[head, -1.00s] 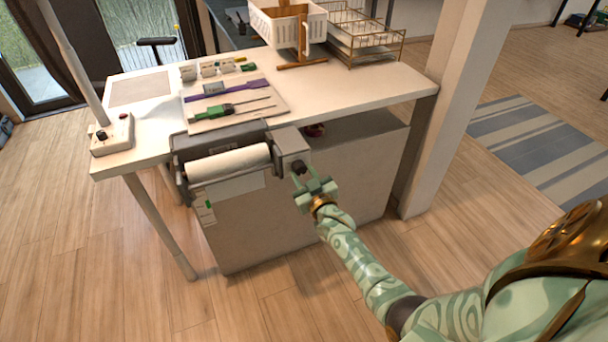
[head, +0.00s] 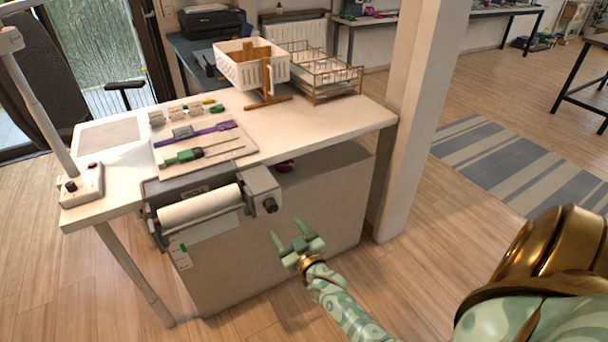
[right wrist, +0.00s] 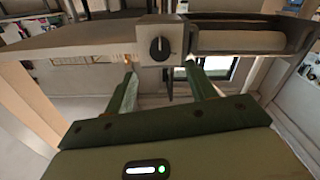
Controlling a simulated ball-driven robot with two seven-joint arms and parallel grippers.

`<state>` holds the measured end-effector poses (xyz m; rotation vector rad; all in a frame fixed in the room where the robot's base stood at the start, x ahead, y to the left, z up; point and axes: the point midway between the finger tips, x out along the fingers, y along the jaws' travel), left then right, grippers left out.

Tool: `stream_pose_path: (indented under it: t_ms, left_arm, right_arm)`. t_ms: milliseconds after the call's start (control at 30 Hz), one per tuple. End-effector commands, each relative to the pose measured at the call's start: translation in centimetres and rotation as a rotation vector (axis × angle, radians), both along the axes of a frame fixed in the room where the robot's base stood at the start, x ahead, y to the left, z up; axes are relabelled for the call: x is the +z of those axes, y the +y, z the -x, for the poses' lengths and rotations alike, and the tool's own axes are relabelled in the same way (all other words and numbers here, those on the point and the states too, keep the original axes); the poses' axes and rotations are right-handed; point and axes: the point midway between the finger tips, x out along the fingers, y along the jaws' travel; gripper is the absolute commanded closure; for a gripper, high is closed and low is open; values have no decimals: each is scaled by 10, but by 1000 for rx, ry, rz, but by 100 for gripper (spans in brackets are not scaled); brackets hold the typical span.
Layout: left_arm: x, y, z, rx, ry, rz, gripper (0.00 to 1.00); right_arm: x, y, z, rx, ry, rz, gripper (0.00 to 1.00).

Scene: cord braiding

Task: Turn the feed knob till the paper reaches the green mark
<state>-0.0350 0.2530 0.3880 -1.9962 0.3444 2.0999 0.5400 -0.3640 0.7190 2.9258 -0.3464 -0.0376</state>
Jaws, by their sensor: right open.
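The feed knob (head: 270,205) is black and sits on the grey end box of the paper feeder. It also shows in the right wrist view (right wrist: 159,48), with a pale pointer line. The white paper roll (head: 200,207) lies in the feeder, and a short length of paper (head: 213,230) hangs below it. The green mark (head: 183,247) is on a white strip at the feeder's lower left. My right gripper (head: 288,234) is open and empty, below and apart from the knob. In the right wrist view its fingers (right wrist: 160,70) point toward the knob, one at each side. My left gripper is out of view.
The feeder hangs at the front edge of a white table (head: 340,122). A board with tools (head: 238,152), a white basket (head: 240,72) and a wire rack (head: 335,82) are on top. A white pillar (head: 405,130) stands right of the table. The floor in front is clear.

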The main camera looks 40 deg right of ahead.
Motion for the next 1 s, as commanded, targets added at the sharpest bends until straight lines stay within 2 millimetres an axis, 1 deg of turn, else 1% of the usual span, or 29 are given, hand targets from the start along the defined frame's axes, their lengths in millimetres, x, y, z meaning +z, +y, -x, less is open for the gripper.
stream_pose_path:
  t_ms: [33, 100, 200, 300, 400, 567, 1000]
  left_arm:
    - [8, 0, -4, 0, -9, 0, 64]
    - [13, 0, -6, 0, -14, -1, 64]
    - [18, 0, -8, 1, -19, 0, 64]
    - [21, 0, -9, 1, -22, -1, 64]
    - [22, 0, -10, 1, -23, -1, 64]
    - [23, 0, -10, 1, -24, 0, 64]
    - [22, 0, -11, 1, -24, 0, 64]
  right_arm:
    - [5, 4, 14, 0, 0, -1, 44]
    - [4, 8, 32, 0, 1, 0, 44]
    - [3, 13, 55, 0, 1, -1, 44]
    - [1, 17, 71, 0, 2, 0, 44]
    - [1, 20, 81, 0, 0, 0, 44]
    - [0, 21, 86, 0, 1, 0, 44]
    - [-1, 21, 86, 0, 1, 0, 44]
